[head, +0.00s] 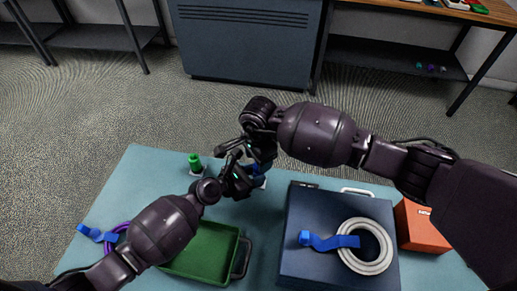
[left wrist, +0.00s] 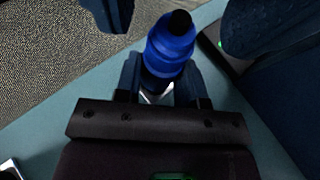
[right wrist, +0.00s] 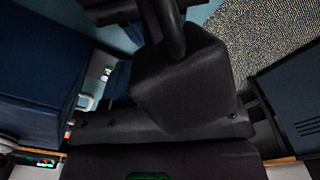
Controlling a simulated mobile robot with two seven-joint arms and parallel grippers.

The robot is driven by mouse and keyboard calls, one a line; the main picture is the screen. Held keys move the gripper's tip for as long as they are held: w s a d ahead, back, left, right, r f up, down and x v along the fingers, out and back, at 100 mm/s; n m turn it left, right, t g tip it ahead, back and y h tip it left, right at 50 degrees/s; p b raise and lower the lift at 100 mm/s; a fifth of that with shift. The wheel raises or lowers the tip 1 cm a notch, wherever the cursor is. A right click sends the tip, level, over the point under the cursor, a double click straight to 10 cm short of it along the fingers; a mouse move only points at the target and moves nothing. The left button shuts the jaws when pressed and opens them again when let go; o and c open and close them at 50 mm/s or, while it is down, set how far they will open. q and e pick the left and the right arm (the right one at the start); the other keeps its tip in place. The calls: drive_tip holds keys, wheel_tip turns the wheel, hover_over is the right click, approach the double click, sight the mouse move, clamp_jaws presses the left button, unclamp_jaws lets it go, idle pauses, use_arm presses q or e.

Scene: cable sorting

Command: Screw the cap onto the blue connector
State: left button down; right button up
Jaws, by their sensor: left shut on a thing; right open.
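The blue connector (left wrist: 170,45) shows large in the left wrist view, with a dark round tip (left wrist: 180,22) at its top. My left gripper (left wrist: 160,88) is shut on its lower part. In the head view only a bit of blue (head: 254,169) shows between the grippers. My right gripper (head: 252,150) is open, close to the left one, and its fingers stand apart on both sides of the connector in the left wrist view. I cannot tell whether the dark tip is the cap. A dark block (right wrist: 180,85) hides much of the right wrist view.
A green connector (head: 194,162) stands on the table's back left. A green tray (head: 205,269) lies in front. A dark blue case (head: 300,255) carries a white cable coil (head: 345,262) with a blue strap (head: 325,241). An orange box (head: 420,228) stands right. A purple cable (head: 118,232) lies left.

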drive_tip(key=shift+f, duration=1.2)
drive_tip(key=c, duration=0.9)
drive_tip(key=m, duration=0.4)
drive_tip(key=shift+m, duration=0.3)
drive_tip(key=m, duration=0.5)
drive_tip(key=shift+m, duration=0.4)
drive_tip(key=o, duration=1)
drive_tip(key=shift+r, duration=2.2)
drive_tip(key=shift+c, duration=0.5)
